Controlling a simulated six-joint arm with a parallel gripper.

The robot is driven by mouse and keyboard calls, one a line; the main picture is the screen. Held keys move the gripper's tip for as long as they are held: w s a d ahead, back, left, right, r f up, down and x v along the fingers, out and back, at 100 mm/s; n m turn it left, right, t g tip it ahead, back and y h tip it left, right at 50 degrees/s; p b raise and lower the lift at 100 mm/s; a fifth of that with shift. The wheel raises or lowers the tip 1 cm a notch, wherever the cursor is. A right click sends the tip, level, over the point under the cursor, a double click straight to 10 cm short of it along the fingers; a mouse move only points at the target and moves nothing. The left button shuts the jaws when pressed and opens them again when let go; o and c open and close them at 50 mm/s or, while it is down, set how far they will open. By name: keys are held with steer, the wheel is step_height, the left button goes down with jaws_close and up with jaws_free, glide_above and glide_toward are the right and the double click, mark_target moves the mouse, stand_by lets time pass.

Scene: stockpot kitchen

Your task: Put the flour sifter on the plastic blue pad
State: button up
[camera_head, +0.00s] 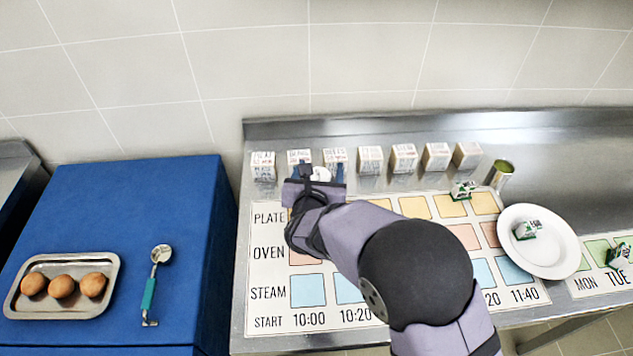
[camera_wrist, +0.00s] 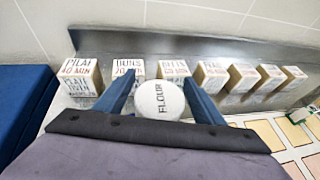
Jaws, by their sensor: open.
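The flour sifter (camera_wrist: 160,99) shows in the wrist view as a white round top marked FLOUR. Its white top also shows in the head view (camera_head: 321,173), in front of the row of labelled blocks. My gripper (camera_wrist: 158,88) is open, with one blue finger on each side of the sifter; I cannot tell whether they touch it. In the head view my gripper (camera_head: 320,178) is at the back left of the steel counter, and my arm hides part of the board. A large blue flat surface (camera_head: 120,215), the only pad-like blue thing, lies to the left.
A metal tray (camera_head: 20,312) with three brown round items and a green-handled scoop (camera_head: 151,285) lie on the blue surface. Labelled blocks (camera_head: 404,158) line the counter's back. A white plate (camera_head: 560,250) and a small can (camera_head: 501,174) are at right. The blue surface's back is clear.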

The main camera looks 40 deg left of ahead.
steer(key=b+v, duration=0.2)
steer(key=v, duration=1)
